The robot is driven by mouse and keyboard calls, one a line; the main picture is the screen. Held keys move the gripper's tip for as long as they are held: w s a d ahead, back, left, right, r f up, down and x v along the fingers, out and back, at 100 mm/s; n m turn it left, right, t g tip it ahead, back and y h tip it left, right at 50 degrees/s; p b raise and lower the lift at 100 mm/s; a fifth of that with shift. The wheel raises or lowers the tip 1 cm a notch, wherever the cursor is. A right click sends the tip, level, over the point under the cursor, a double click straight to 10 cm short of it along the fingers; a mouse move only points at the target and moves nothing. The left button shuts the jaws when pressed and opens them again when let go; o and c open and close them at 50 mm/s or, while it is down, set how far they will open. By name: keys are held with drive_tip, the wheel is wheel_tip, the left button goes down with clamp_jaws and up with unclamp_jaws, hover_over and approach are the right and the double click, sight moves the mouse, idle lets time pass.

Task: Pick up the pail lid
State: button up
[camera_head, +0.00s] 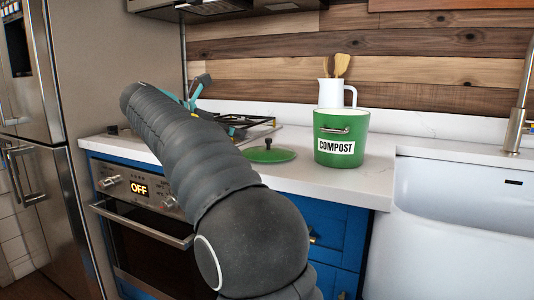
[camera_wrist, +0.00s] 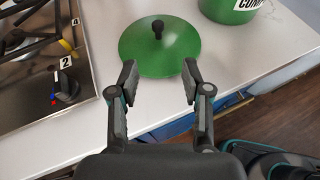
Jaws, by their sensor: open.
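The pail lid (camera_head: 269,155) is a green disc with a dark knob, lying on the white counter to the left of the green compost pail (camera_head: 341,140). In the wrist view the lid (camera_wrist: 160,52) lies just ahead of my gripper (camera_wrist: 160,78), its knob near the far side. My gripper is open and empty, with its fingertips around the lid's near edge in the picture; I cannot tell the height between them. In the head view my arm hides most of the gripper. The pail also shows at the top of the wrist view (camera_wrist: 228,10).
A stove (camera_wrist: 40,75) with burner grates and knobs is left of the lid. A white jug (camera_head: 328,93) with wooden utensils stands behind the pail. A white sink (camera_head: 465,200) is at right. The counter (camera_wrist: 115,20) around the lid is clear.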

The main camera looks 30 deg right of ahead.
drive_tip(key=b, duration=0.1)
approach(268, 139)
drive_tip(key=x, duration=0.2)
drive_tip(key=f+x, duration=0.1)
drive_tip(key=x, duration=0.2)
drive_tip(key=shift+a, duration=0.1)
drive_tip(key=shift+r+x, duration=0.15)
drive_tip(key=shift+x, duration=1.25)
drive_tip(key=shift+r+x, duration=0.1)
drive_tip(key=shift+x, duration=1.3)
drive_tip(key=shift+w, duration=0.2)
drive_tip(key=shift+c, duration=0.2)
clamp_jaws()
